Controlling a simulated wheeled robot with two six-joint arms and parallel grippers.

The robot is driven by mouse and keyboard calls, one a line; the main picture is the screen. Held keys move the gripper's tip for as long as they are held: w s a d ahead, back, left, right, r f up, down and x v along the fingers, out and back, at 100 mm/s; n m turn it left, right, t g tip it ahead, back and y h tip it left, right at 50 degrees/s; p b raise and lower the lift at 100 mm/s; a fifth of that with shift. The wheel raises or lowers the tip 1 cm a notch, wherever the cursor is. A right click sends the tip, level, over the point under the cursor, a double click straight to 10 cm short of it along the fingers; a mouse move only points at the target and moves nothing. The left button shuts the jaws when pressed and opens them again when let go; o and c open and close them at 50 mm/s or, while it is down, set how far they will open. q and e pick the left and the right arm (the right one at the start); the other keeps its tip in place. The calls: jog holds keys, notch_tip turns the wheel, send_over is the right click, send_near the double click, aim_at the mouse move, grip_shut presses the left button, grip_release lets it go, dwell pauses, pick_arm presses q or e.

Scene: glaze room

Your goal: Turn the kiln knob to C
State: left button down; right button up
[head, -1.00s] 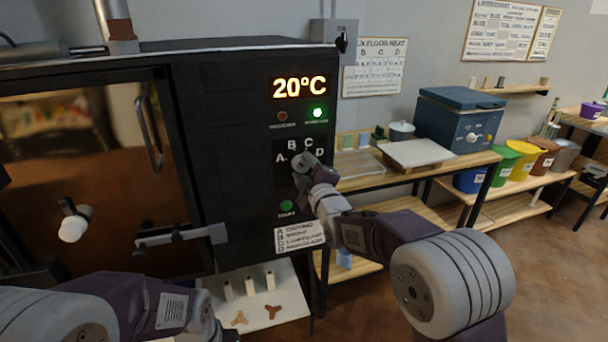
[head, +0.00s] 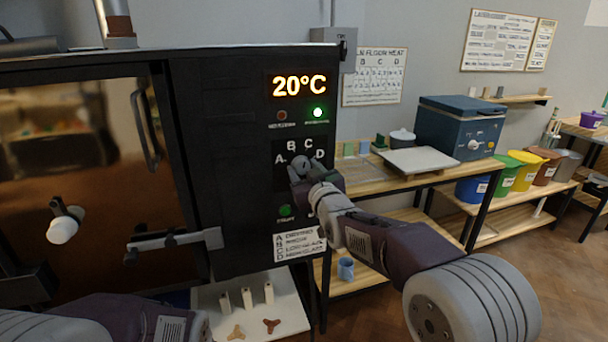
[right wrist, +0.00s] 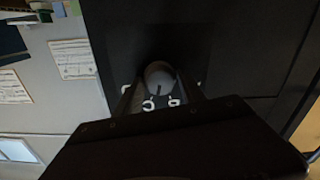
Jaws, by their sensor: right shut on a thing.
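The kiln knob (head: 302,162) is a round grey knob on the dark kiln front, below the letters B and C and between A and D. My right gripper (head: 299,172) is shut on the knob, coming from the lower right. In the right wrist view the knob (right wrist: 160,74) sits between the two fingers (right wrist: 162,92). Its dark mark points down in that view, towards C or the gap between C and B; I cannot tell exactly.
The kiln display (head: 299,85) reads 20°C, with a lit green lamp (head: 318,113) below it. The glazed kiln door (head: 90,185) is on the left. A white board (head: 250,314) with small props and stilts lies below. A wooden table (head: 362,185) stands close on the right.

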jog(key=shift+f+m+b, duration=0.2)
jog(key=shift+m+b, duration=0.1)
jog(key=shift+m, duration=0.6)
jog(key=o, duration=1.1)
jog(key=shift+o, duration=0.5)
jog(key=shift+r, duration=0.1)
jog(key=v, duration=0.9)
jog(key=shift+b, duration=0.35)
